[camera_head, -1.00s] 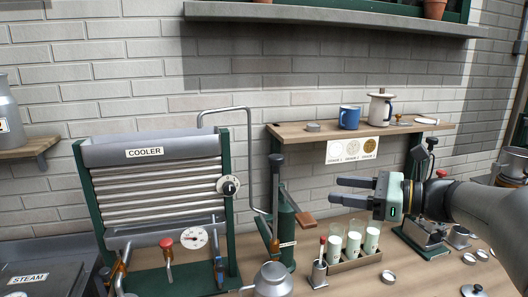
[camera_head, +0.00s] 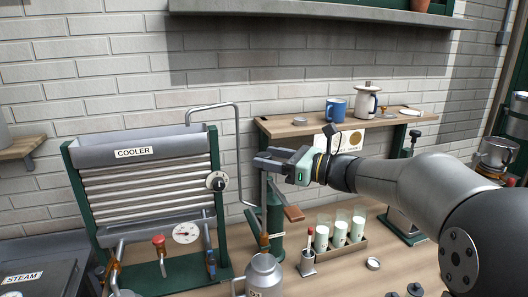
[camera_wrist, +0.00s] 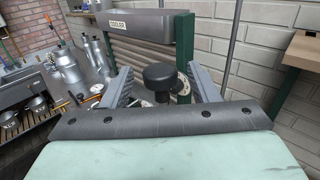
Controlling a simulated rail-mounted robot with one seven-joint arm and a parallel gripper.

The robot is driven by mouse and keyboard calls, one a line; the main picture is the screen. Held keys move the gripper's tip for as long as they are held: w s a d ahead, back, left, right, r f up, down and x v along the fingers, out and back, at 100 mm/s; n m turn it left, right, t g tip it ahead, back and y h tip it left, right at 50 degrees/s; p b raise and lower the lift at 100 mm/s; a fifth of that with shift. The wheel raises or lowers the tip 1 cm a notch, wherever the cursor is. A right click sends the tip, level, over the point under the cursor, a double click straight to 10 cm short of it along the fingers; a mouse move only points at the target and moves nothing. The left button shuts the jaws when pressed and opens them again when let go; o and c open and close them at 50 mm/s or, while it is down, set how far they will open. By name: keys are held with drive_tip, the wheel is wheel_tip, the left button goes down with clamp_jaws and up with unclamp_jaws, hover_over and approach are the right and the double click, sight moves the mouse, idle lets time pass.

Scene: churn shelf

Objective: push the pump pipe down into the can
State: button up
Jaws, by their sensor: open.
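The pump stands right of the cooler, with a green body (camera_head: 276,215) and an upright grey rod (camera_head: 263,205) in front. The rod's lower end is close to the metal can (camera_head: 262,272); I cannot tell whether it is inside the mouth. A thin bent grey pipe (camera_head: 238,150) runs from the cooler top down behind the pump. My gripper (camera_head: 262,160) is open at the rod's top. In the wrist view a black round knob (camera_wrist: 159,76) shows between my spread fingers (camera_wrist: 163,88), with gaps on both sides. My gripper hides the knob in the head view.
The cooler (camera_head: 140,185) stands left of the pump. The wooden shelf (camera_head: 290,128) with a blue mug (camera_head: 336,109) is just behind my gripper.

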sight(264, 208)
drive_tip(key=shift+x, duration=1)
clamp_jaws()
wheel_tip(264, 208, down, 15)
drive_tip(key=b, duration=1)
unclamp_jaws()
